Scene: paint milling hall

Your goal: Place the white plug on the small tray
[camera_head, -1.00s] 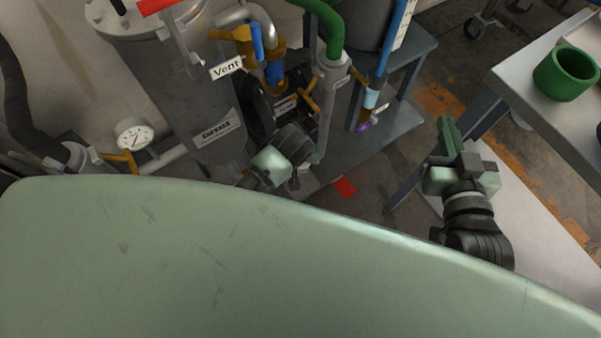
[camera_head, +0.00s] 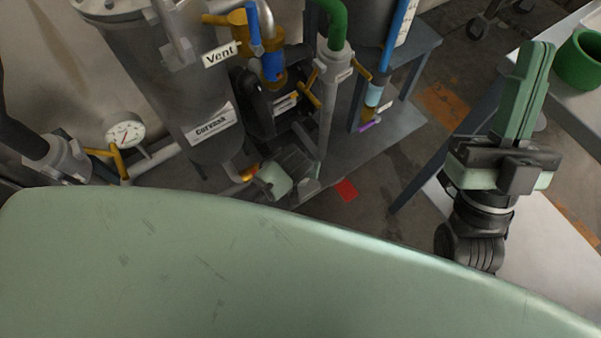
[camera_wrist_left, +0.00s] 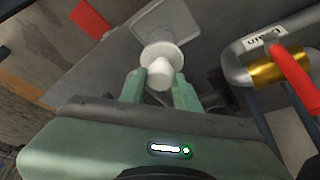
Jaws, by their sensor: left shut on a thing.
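The white plug (camera_wrist_left: 162,56) is a pale round piece with a wide flange and a narrower knob, seen in the left wrist view. My left gripper (camera_wrist_left: 159,82) is shut on its knob. Just beyond the plug is a light grey, square, rimmed plate (camera_wrist_left: 178,20) that looks like the small tray; I cannot tell whether the plug touches it. In the head view my left gripper shows only in part beside the vessel's lower end, and its fingertips are hidden. My right gripper (camera_head: 527,88) is raised at the right, its fingers together and empty.
The grey vessel (camera_head: 165,85), a pressure gauge (camera_head: 125,130) and yellow-handled valves crowd the left. A red handle (camera_wrist_left: 292,75) and brass fitting (camera_wrist_left: 277,72) are close right of the plug. A table with a green cup (camera_head: 580,62) is at right.

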